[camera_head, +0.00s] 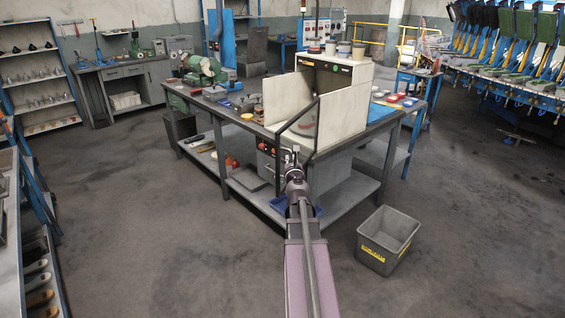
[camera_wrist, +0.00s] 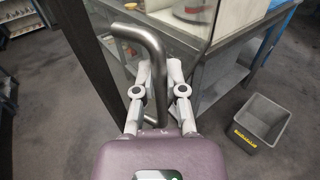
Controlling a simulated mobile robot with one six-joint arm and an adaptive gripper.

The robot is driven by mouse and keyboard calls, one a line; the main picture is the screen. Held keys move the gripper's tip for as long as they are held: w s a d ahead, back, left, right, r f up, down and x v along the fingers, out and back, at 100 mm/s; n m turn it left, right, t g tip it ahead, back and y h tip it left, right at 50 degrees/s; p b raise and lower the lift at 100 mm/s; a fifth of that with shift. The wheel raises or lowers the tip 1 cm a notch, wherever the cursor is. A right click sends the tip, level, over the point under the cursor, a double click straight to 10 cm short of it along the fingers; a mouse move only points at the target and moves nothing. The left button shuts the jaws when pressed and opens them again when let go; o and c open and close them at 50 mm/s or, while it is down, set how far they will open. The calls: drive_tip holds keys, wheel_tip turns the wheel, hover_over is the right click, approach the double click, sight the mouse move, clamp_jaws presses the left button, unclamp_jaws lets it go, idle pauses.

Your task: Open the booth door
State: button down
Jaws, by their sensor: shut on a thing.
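My gripper (camera_head: 291,154) is at the door's lower left side. In the wrist view, my gripper (camera_wrist: 158,72) has one finger on each side of a bent grey metal handle bar (camera_wrist: 153,48) and is shut on it. A glass pane edge (camera_wrist: 211,25) shows to the right of the handle.
The workbench (camera_head: 226,121) carries a green grinder (camera_head: 204,70), tools and small coloured tins (camera_head: 392,97). A grey bin (camera_head: 388,240) stands on the floor at right, near my arm. Open floor (camera_head: 460,230) lies further right. A shelf unit (camera_head: 40,285) is at lower left.

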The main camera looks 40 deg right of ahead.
idle(0.4)
drive_tip(key=c, duration=0.7)
unclamp_jaws()
drive_tip(key=shift+d, duration=0.1)
drive_tip(key=v, duration=0.7)
drive_tip(key=shift+s, duration=0.25)
drive_tip(key=shift+a, duration=0.25)
